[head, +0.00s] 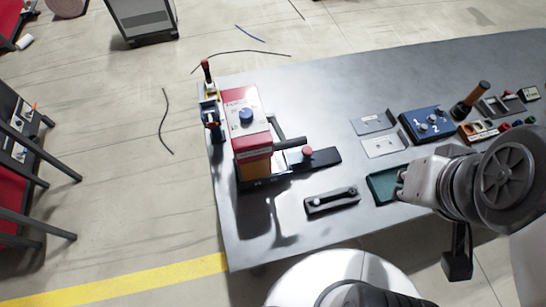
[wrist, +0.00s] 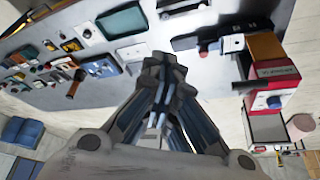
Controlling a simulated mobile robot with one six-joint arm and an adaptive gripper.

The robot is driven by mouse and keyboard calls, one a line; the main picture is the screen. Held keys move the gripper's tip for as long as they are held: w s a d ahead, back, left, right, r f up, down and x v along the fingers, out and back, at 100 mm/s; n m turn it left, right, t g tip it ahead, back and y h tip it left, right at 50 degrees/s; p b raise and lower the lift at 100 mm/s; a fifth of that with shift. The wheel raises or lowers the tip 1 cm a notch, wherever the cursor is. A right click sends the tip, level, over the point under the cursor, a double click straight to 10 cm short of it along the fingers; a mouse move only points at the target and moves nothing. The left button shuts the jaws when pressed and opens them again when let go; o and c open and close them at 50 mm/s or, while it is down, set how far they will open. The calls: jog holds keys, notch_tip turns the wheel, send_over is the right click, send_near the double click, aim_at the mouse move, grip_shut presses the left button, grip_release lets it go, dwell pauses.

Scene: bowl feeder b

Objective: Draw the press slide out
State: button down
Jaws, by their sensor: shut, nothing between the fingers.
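The press (head: 247,115), with a red and white top and a blue knob, stands near the table's left end. Its dark slide (head: 325,158) runs out to the right at the base and bears a red knob (head: 307,153). A grey bar (head: 290,142) sticks out above the slide. In the wrist view the press (wrist: 272,75) is at the right. My gripper (head: 402,187) is over the table, right of the slide and well apart from it. In the wrist view my gripper (wrist: 164,68) has its fingers together, with nothing between them.
A black block with a slot (head: 332,200) lies in front of the slide. A green tray (head: 378,188) is beside my gripper. Grey plates (head: 383,143), a blue numbered block (head: 428,124) and an orange-handled tool (head: 470,101) lie further right. The table (head: 310,95) is bare behind the press.

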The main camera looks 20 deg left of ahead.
aim_at(307, 150)
jog(key=c, duration=2.4)
grip_release()
